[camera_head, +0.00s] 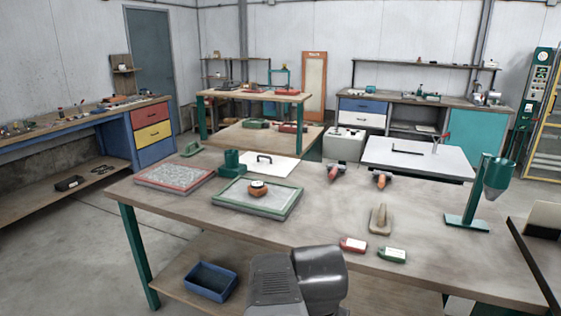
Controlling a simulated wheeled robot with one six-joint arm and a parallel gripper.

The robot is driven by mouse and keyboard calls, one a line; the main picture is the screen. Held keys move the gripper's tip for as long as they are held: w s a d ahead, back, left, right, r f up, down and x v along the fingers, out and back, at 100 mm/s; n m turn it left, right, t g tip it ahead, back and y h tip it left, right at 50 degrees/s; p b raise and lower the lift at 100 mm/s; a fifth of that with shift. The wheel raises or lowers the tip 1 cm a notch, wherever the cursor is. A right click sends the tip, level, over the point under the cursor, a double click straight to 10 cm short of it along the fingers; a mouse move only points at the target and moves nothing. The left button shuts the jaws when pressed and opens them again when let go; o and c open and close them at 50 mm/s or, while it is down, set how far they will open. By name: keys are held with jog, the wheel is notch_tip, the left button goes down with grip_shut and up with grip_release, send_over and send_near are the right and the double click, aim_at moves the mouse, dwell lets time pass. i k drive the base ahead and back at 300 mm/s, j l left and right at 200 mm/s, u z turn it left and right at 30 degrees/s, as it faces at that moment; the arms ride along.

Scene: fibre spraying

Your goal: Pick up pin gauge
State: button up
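A small round orange and dark piece (258,190) sits on the grey panel of a green-framed tray (229,208) on the front table. It may be the pin gauge, but I cannot tell for certain at this size. A red label-like block (353,245) and a green one (392,255) lie near the table's front edge. Part of my arm shows at the bottom centre, in front of the table. My gripper's fingers are not in view.
The front table (130,192) also holds a red-framed tray (175,173), a green cup (232,163), a white board with a handle (263,167), two orange-tipped tools, a trowel-like tool (380,219) and a green funnel stand (497,176). A blue bin (210,281) is on the lower shelf.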

aim_at(258, 192)
jog(key=i+j+u, duration=0.1)
jog(key=i+j, duration=0.55)
jog(key=i, duration=0.2)
jog(key=i+j+u, duration=0.15)
jog(key=i+j, duration=0.45)
jog(key=i, duration=0.3)
jog(key=j+u, duration=0.05)
